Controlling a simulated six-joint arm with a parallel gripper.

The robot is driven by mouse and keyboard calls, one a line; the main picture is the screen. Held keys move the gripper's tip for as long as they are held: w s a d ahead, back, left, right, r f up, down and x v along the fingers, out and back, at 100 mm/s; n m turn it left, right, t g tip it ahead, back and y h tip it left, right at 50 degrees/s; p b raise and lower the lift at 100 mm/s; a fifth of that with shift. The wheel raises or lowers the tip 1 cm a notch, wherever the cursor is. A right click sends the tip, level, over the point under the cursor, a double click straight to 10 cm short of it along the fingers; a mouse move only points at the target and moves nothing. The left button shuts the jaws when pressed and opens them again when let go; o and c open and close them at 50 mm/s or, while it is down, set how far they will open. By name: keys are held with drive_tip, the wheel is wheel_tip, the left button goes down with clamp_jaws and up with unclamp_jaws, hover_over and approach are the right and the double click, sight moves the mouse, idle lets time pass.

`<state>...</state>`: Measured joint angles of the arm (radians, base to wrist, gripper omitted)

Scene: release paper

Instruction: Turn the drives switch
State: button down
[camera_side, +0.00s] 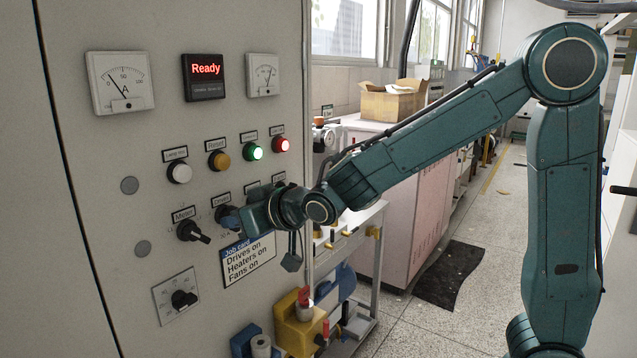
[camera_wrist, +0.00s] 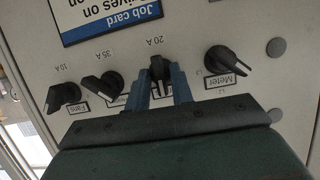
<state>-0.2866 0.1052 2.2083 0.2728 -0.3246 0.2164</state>
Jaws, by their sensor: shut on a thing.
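The drives switch (camera_wrist: 160,68) is a black rotary knob on the grey panel, with "20 A" printed near it in the wrist view. My gripper (camera_wrist: 164,82) has its two blue fingers on either side of this knob and is shut on it. In the side view my gripper (camera_side: 232,216) reaches the panel just below the Drives label (camera_side: 220,199), and it mostly hides the knob there. The white job card (camera_side: 248,261) below reads "Drives on, Heaters on, Fans on". A red "Ready" display (camera_side: 205,76) is lit above.
The meter knob (camera_wrist: 228,62) is beside the held knob; two more black knobs, one labelled Fans (camera_wrist: 62,97), are on its other side. Above are white (camera_side: 179,173) and amber (camera_side: 218,160) buttons and lit green (camera_side: 253,152) and red (camera_side: 282,145) lamps. A cart (camera_side: 350,245) stands beside the panel.

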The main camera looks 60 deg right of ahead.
drive_tip(key=n+h, duration=0.1)
drive_tip(key=n, duration=0.1)
drive_tip(key=n+h, duration=0.1)
drive_tip(key=n, duration=0.1)
drive_tip(key=n+h, duration=0.2)
drive_tip(key=shift+a+f+t, duration=0.15)
drive_tip(key=shift+a+t, duration=0.1)
drive_tip(key=shift+t, duration=0.05)
drive_tip(key=shift+n, duration=0.3)
drive_tip(key=c, duration=1.5)
unclamp_jaws()
drive_tip(key=shift+s, duration=0.15)
drive_tip(key=shift+v, duration=6.8)
drive_tip(key=shift+f, duration=0.1)
